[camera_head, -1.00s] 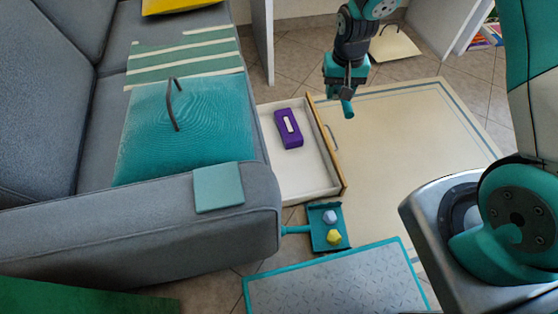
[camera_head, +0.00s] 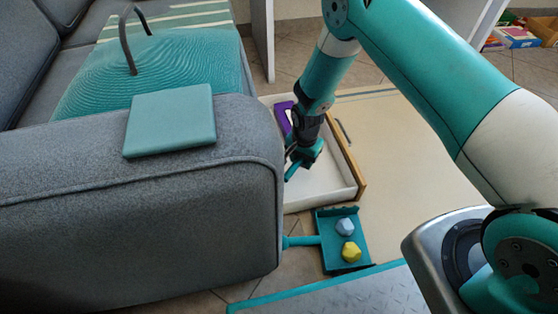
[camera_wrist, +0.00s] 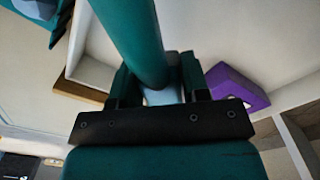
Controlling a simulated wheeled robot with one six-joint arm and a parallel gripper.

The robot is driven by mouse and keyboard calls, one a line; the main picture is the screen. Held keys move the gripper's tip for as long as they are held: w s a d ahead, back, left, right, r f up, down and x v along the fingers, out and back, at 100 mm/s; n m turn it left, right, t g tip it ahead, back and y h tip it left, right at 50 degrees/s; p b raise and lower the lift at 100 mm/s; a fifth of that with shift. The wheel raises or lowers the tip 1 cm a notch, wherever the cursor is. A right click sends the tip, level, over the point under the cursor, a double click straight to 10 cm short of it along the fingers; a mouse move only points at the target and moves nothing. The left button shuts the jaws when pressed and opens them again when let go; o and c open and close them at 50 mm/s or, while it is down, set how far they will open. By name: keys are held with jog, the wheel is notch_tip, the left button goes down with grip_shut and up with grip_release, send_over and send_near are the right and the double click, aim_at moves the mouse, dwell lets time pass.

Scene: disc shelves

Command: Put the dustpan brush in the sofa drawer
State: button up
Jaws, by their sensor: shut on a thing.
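The dustpan brush shows as a teal handle (camera_wrist: 130,35) running up from my gripper (camera_wrist: 160,85) in the wrist view. My gripper is shut on it. In the head view my gripper (camera_head: 304,148) is over the open sofa drawer (camera_head: 336,190), with a teal end of the brush (camera_head: 291,172) sticking out low on the left. I cannot tell whether the brush touches the drawer floor. The drawer is white inside with a wooden front. A purple box (camera_head: 283,117) lies in it, partly hidden by my arm; it also shows in the wrist view (camera_wrist: 237,86).
A teal dustpan (camera_head: 335,256) with a blue lump (camera_head: 345,227) and a yellow lump (camera_head: 351,252) lies in front of the drawer. The grey sofa arm (camera_head: 230,190) stands close left, with a teal pad (camera_head: 170,120) on it. A grey mat (camera_head: 330,296) lies nearest.

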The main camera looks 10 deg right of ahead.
aim_at(299, 184)
notch_tip(299, 184, down, 11)
jog(key=b, duration=0.7)
jog(key=shift+r, duration=0.25)
jog(key=shift+f, duration=0.2)
jog(key=o, duration=0.8)
jog(key=shift+o, duration=0.2)
